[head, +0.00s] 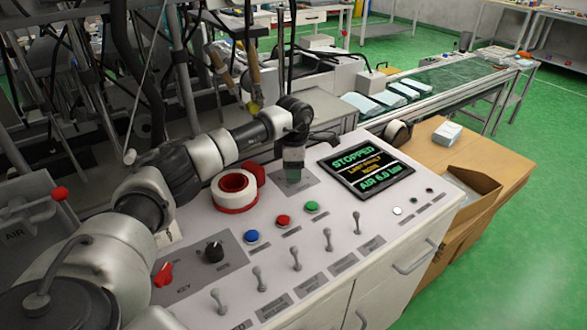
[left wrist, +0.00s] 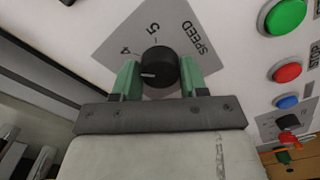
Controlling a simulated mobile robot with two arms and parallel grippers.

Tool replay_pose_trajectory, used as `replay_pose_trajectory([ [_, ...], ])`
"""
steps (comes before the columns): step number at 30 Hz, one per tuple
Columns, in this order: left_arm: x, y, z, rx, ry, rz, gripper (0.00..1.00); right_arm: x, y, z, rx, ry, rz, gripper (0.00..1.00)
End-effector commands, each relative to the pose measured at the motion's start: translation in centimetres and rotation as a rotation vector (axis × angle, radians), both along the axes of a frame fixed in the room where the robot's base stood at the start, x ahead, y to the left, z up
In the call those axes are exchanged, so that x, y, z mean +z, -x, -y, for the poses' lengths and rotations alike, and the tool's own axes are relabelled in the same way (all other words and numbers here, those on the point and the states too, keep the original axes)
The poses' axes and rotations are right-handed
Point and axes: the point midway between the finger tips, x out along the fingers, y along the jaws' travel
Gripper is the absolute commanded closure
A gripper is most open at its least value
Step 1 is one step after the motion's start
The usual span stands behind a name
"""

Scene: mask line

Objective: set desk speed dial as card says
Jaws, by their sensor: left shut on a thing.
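My left gripper (head: 293,170) points down at the speed plate on the white desk. In the left wrist view its green fingers (left wrist: 159,78) are shut on the black speed dial (left wrist: 158,63), one on each side. The dial's white mark is on its left side, below the printed 4 (left wrist: 124,50); the 5 (left wrist: 153,28) is above the dial. In the head view the gripper hides the dial. I cannot make out a card in either view. My right gripper is not in view.
The screen (head: 366,170) right of the gripper reads STOPPED and AIR 6.0 bar. A red-and-white ring (head: 235,190) stands left of it. Blue (head: 251,237), red (head: 283,220) and green (head: 312,206) buttons, a black knob (head: 214,252) and several toggle levers (head: 296,258) lie nearer the front.

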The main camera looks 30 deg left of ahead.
Motion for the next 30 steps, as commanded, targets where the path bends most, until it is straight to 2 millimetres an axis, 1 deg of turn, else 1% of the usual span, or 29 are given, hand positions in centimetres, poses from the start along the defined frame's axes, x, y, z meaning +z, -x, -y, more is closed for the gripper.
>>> replay_pose_trajectory([
  [14,0.1,-0.1,0.0,-0.452,0.001,0.005,0.81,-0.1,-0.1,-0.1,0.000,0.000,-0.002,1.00],
  [30,0.1,-0.1,0.0,-0.954,0.001,0.004,0.81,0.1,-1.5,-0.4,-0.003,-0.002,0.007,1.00],
])
